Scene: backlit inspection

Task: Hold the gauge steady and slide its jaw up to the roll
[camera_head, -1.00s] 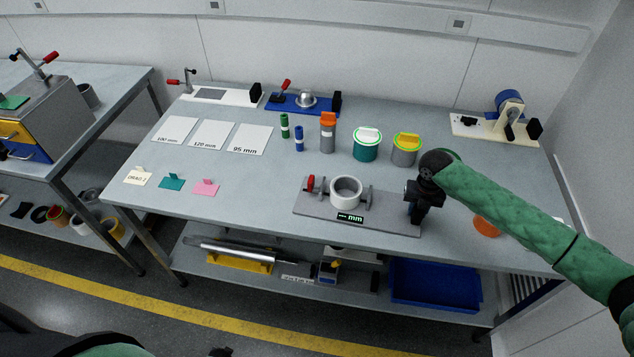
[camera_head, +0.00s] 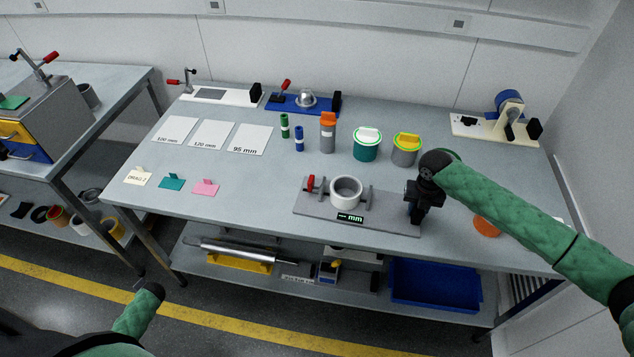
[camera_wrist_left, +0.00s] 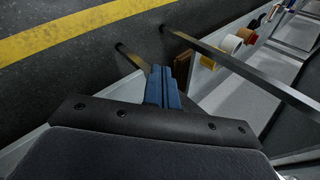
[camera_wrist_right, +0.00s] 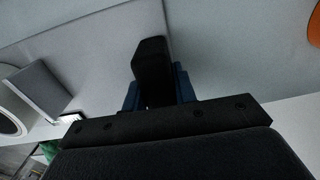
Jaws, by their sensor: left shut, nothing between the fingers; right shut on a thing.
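The gauge (camera_head: 320,209) is a grey plate on the table with a red clamp handle (camera_head: 310,184), a small "mm" display and upright plates. The roll (camera_head: 346,191), a pale ring, stands on it. The jaw (camera_head: 370,196), a grey upright plate, is just right of the roll; I cannot tell whether they touch. The jaw also shows in the right wrist view (camera_wrist_right: 40,90). My right gripper (camera_head: 413,215) is shut on a black block (camera_wrist_right: 152,62) at the gauge's right end. My left gripper (camera_head: 140,284) is shut and empty, low before the table; its fingers show in the left wrist view (camera_wrist_left: 164,86).
Green, grey and yellow-lidded containers (camera_head: 367,145) stand behind the gauge. An orange disc (camera_head: 487,227) lies right of it. White sheets (camera_head: 212,134) and coloured cards (camera_head: 205,187) lie left. The table edge and lower shelf (camera_head: 230,268) are near my left arm.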

